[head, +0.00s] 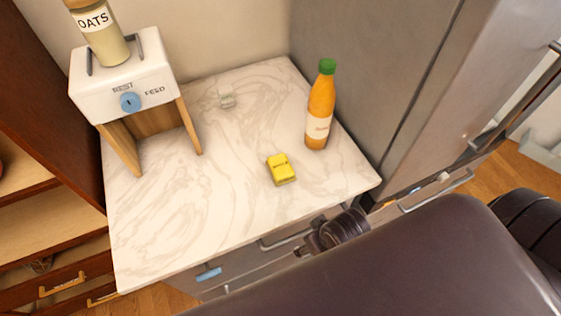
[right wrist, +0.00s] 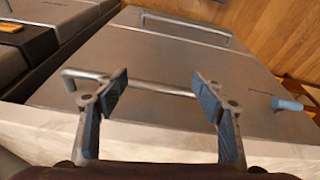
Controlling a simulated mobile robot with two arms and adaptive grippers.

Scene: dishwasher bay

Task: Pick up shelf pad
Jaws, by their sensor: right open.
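A small yellow block (head: 281,168) with dark lettering lies on the marble counter. Its lettering is too small to read, and I cannot tell whether it is the shelf pad; nothing else in view is clearly a shelf pad. My right gripper (head: 307,244) is in front of the counter's front edge, apart from the yellow block. In the right wrist view, my right gripper (right wrist: 160,80) is open and empty, with its two fingers spread over a metal drawer front and bar handle (right wrist: 145,87). My left gripper is out of view.
An orange bottle (head: 320,107) with a green cap stands right of the yellow block. A white feeder (head: 122,77) on wooden legs, topped by an oats jar (head: 103,38), stands at left. A tall grey cabinet (head: 375,75) bounds the right. The counter's front middle (head: 200,220) is clear.

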